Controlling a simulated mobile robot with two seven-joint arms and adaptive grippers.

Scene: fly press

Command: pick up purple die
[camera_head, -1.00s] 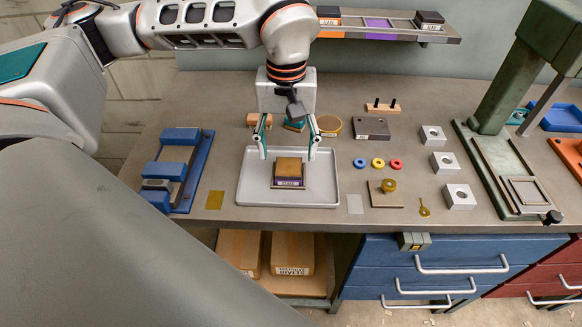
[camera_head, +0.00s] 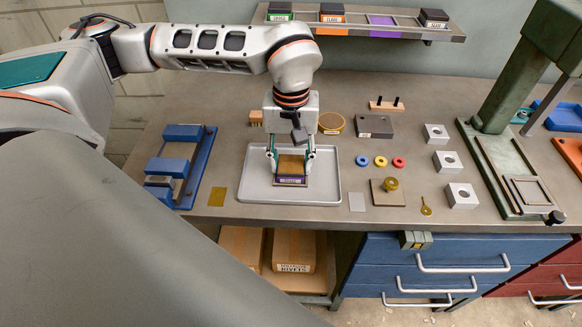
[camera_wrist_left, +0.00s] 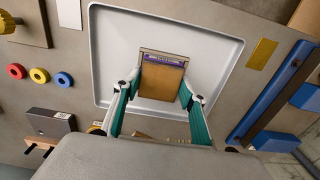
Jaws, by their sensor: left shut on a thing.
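The purple die is a block with a tan-brown top (camera_head: 291,163) and a purple label strip on its front edge. It lies flat in the grey tray (camera_head: 325,190), and it also shows in the left wrist view (camera_wrist_left: 161,84). My left gripper (camera_head: 291,171) points down over the tray, one finger on each side of the die. In the left wrist view my left gripper's fingers (camera_wrist_left: 162,92) are shut on the die's sides. I cannot see a clear gap beneath the die. My right gripper is not in view.
Behind stands a shelf (camera_head: 445,36) with dark labelled blocks and an empty purple-marked slot (camera_head: 382,21). Left of the tray is a blue fixture (camera_head: 200,165). To the right are coloured rings (camera_head: 380,161), metal blocks (camera_head: 447,161) and a green press (camera_head: 510,85).

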